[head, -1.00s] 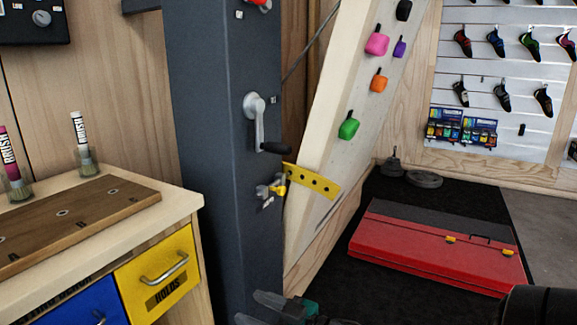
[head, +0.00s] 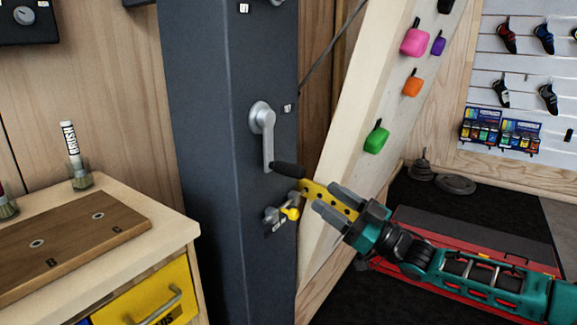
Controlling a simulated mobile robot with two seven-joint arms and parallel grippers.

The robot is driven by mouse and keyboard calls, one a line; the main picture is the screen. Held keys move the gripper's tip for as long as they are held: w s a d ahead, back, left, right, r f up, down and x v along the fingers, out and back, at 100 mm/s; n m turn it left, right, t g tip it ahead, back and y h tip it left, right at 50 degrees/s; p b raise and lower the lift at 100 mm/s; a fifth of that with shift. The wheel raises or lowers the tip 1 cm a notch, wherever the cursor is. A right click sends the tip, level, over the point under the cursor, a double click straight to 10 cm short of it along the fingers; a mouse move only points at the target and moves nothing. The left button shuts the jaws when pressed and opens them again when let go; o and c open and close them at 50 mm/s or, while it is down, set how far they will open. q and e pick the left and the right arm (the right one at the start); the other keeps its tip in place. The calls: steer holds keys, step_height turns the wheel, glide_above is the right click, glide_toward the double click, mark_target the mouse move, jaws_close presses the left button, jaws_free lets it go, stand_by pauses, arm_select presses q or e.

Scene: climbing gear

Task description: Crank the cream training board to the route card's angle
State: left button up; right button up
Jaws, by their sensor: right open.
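The cream training board (head: 345,120) leans up to the right beside a dark grey post (head: 225,170), with pink, purple, orange and green holds on it. A crank (head: 265,135) with a grey arm and black handle (head: 288,170) is on the post; its arm hangs down. Below it is a latch with a yellow knob (head: 290,213). My left gripper and the route card's angle are not visible.
A wooden bench with a yellow drawer (head: 150,295) stands at the left, with a brush in a jar (head: 80,175) and a brown board (head: 70,245) on it. A red folded pad (head: 420,222) and weights (head: 455,184) lie on the dark floor at right.

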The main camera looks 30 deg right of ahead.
mark_target(284, 168)
steer(key=shift+b+x, duration=1.25)
steer(key=shift+x, duration=4.9)
steer(key=shift+c, duration=0.3)
steer(key=shift+f, duration=0.1)
jaws_close()
